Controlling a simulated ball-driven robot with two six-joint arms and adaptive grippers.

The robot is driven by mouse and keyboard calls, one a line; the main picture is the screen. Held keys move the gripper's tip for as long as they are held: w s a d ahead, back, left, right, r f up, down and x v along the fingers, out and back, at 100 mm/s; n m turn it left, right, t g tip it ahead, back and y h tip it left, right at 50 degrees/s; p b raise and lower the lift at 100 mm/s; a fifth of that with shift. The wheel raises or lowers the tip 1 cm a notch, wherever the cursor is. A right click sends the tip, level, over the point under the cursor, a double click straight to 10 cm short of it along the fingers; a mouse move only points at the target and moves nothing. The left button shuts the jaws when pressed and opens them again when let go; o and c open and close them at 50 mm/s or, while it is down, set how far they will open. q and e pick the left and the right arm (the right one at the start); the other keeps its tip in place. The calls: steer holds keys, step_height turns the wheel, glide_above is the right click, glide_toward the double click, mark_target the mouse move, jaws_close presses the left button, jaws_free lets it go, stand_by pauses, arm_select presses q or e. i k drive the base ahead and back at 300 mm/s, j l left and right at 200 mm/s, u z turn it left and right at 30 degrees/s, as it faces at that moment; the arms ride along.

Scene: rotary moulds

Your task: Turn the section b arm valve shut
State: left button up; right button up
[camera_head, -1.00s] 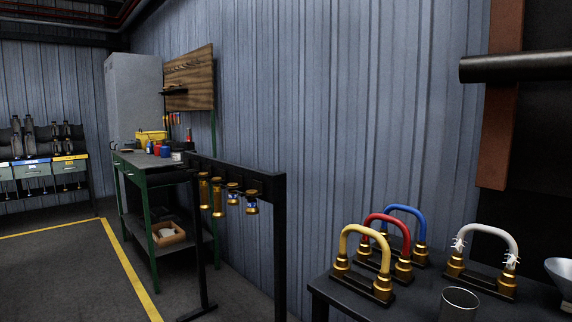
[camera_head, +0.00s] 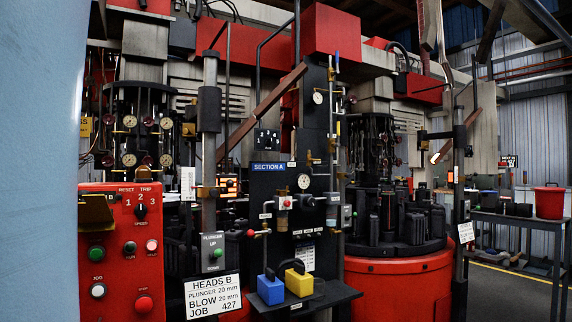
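No valve that I can read as the section b arm valve shows. A black panel labelled SECTION A (camera_head: 268,168) stands in the middle, with gauges, pipes and small valves. One fitting on it is white with a red centre (camera_head: 284,202). A white sign reading HEADS B (camera_head: 213,297) hangs at the lower left of this panel. Small labels beside the valves are too small to read. Neither of my grippers is in view.
A red control box (camera_head: 120,255) is at left, beside a pale blue surface (camera_head: 38,160). A red round machine base (camera_head: 398,288) stands right. Open floor shows far right.

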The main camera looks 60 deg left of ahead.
mark_target(148, 161)
steer(key=u, duration=2.55)
steer(key=i+j+u, duration=0.1)
steer(key=j+u, duration=0.15)
